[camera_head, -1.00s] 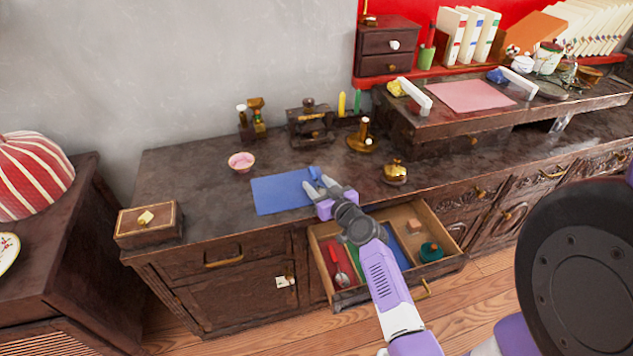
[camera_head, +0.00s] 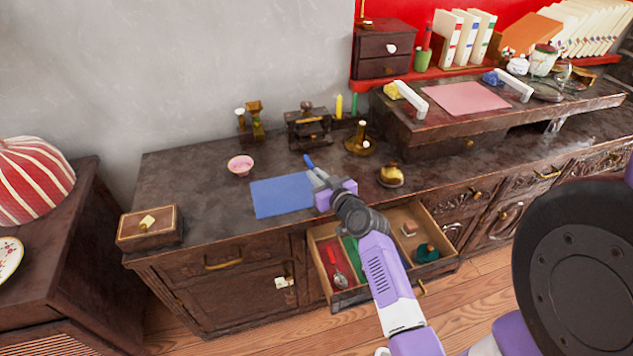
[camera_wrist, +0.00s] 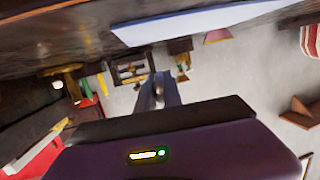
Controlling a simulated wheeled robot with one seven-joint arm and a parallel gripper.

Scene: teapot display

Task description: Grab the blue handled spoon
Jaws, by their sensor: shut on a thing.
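The blue handle of the spoon (camera_head: 309,160) sticks up from the tips of my gripper in the head view. My gripper (camera_head: 317,176) is shut on it above the counter, beside the right end of the blue mat (camera_head: 278,198). The rest of the spoon is hidden by the fingers or too small to make out. In the wrist view the fingers of my gripper (camera_wrist: 160,90) are close together, and what lies between them is unclear.
Below my arm a drawer (camera_head: 349,297) stands open, with a metal spoon (camera_head: 341,281) in its red section. A pink bowl (camera_head: 240,165), a brass candle holder (camera_head: 361,143) and a brass pot (camera_head: 391,175) stand on the counter.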

